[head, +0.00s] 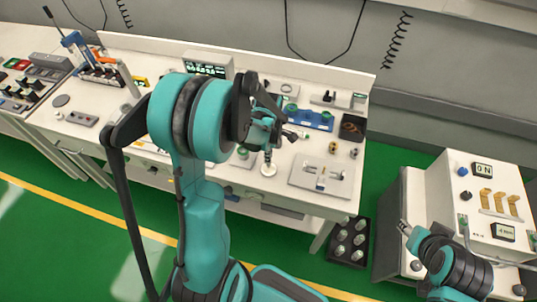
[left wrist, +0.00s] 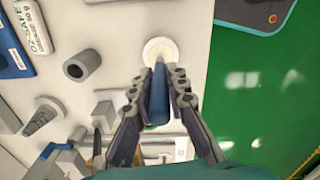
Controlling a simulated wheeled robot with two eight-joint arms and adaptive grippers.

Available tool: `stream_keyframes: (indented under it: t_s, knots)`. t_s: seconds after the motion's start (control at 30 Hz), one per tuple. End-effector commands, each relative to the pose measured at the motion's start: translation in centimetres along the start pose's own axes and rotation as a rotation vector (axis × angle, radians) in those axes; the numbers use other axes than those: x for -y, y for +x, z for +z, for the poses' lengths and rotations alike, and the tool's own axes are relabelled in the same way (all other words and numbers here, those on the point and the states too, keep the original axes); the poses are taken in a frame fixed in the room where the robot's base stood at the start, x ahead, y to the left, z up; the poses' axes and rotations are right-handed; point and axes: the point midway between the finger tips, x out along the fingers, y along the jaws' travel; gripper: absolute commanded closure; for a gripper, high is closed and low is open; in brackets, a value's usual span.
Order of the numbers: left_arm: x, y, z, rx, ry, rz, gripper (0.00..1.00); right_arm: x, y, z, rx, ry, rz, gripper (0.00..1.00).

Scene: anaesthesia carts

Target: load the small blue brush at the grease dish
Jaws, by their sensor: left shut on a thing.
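My left gripper (head: 267,143) is over the front part of the white bench. In the left wrist view my left gripper (left wrist: 163,90) is shut on the small blue brush (left wrist: 158,105), with the blue handle between its fingers. The brush's far end points into the round white grease dish (left wrist: 160,51) and overlaps it. Whether the bristles touch the grease is not clear. The dish also shows in the head view (head: 268,169), just below my left gripper. My right gripper (head: 404,228) is at the lower right, beside a cart; its finger opening is too small to judge.
A white plate with a fixture (head: 321,180) lies right of the dish. A blue holder (head: 312,119) and a black tray (head: 352,127) stand farther back. A dark crate of jars (head: 349,242) is on the green floor.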

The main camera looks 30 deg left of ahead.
Motion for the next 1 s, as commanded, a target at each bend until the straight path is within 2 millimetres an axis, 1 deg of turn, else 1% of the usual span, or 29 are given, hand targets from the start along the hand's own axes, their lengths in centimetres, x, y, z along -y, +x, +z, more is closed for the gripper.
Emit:
stream_keyframes:
  t_s: [1.0]
  knots:
    - [0.01,0.98,0.00,0.000,0.000,0.000,1.00,0.00,0.74,0.54,0.000,0.000,0.000,0.60]
